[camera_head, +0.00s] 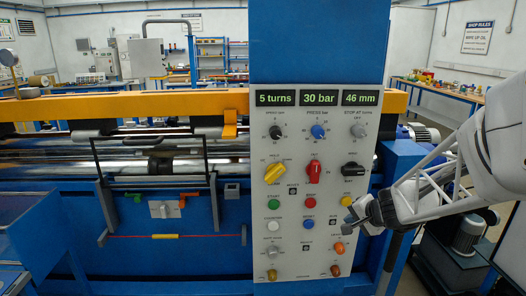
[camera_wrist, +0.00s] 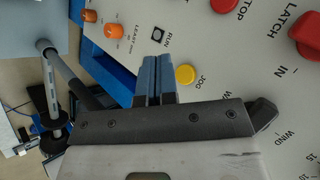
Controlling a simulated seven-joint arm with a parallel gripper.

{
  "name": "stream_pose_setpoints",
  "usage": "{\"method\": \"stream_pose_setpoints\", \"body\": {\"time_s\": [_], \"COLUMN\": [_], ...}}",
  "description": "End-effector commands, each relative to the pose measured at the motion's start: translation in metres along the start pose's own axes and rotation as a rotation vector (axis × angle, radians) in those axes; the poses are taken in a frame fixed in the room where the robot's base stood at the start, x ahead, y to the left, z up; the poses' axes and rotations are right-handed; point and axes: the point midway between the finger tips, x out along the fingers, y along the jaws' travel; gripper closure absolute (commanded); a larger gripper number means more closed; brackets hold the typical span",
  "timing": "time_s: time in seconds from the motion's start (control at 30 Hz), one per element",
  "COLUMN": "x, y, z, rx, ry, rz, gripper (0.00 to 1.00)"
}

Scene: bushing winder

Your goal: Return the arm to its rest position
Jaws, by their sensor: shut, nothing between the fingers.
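My arm (camera_head: 495,150) reaches in from the right edge, white with a lattice link. My gripper (camera_head: 349,222) is at the lower right of the grey control panel (camera_head: 285,215), just in front of its face. In the wrist view the two blue-grey fingers (camera_wrist: 157,65) are pressed together with nothing between them. The yellow JOG button (camera_wrist: 185,75) is beside the fingertips and looks uncovered; it also shows in the head view (camera_head: 346,201). I cannot tell whether the fingertips touch the panel.
The panel carries several protruding knobs, including a red one (camera_head: 314,172) and a black one (camera_head: 352,170). Orange knobs (camera_wrist: 115,31) lie near the fingers. A blue column (camera_head: 318,45) rises above the panel. A motor (camera_head: 468,235) stands below my arm, at right.

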Motion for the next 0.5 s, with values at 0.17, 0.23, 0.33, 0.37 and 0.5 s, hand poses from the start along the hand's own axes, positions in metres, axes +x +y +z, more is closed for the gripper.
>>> {"method": "stream_pose_setpoints", "body": {"time_s": [0.17,0.23,0.33,0.37,0.5], "x": [-0.024,-0.036,-0.055,-0.061,-0.089], "y": [-0.020,-0.026,-0.030,-0.031,-0.029], "z": [0.045,0.066,0.098,0.107,0.147], "rx": [-0.122,-0.180,-0.269,-0.295,-0.416], "ry": [-0.081,-0.119,-0.174,-0.189,-0.251], "rz": [0.031,0.053,0.093,0.106,0.176], "gripper": [1.00,1.00,1.00,1.00,1.00]}}
